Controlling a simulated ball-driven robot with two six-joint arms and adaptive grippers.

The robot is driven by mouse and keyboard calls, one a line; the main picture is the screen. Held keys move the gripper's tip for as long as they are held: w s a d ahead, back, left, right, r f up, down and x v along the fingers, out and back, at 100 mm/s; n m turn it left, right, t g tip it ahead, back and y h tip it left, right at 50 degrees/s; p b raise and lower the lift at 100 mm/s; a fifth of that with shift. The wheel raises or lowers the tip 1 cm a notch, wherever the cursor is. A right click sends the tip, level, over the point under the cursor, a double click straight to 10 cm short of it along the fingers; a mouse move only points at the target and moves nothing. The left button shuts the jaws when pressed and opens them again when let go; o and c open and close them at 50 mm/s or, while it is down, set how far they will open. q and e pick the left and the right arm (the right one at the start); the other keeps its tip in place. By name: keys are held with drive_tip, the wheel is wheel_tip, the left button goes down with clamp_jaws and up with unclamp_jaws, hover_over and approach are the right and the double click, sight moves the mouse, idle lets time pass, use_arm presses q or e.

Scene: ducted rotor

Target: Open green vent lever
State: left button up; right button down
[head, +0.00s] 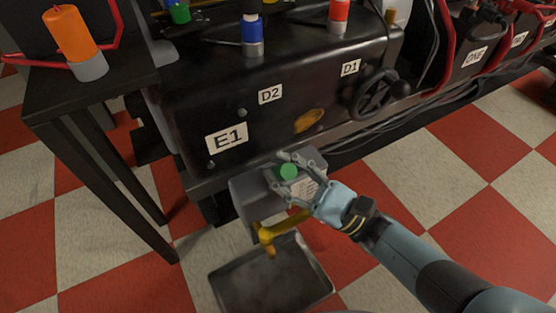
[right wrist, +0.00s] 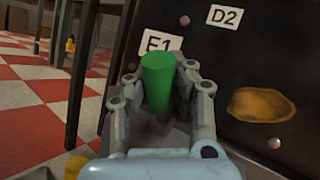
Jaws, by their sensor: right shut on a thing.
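The green lever (head: 288,171) stands at a grey box low on the front of the black machine. In the right wrist view the green lever (right wrist: 158,84) is upright between the fingers. My right gripper (head: 288,180) is shut on the green lever, its fingers on both sides of it; it also shows in the right wrist view (right wrist: 160,95). The lever's lower part is hidden by the fingers. My left gripper is not in view.
The black machine (head: 300,100) has a hand wheel (head: 380,94) on its front. A yellow tap (head: 266,237) sits over a metal tray (head: 270,283) on the checkered floor. A dark table (head: 60,100) with an orange cylinder (head: 72,34) stands at the left. Floor at the right is clear.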

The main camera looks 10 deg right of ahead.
drive_tip(key=shift+s+d+f+n+y, duration=0.25)
drive_tip(key=shift+s+f+n+y, duration=0.1)
drive_tip(key=shift+n+y, duration=0.05)
drive_tip(key=c, duration=1.4)
unclamp_jaws()
drive_tip(key=shift+d, duration=0.1)
drive_tip(key=o, duration=0.3)
drive_tip(key=shift+r, duration=0.1)
drive_tip(key=shift+o, duration=0.2)
drive_tip(key=v, duration=0.7)
drive_tip(key=shift+f, duration=0.2)
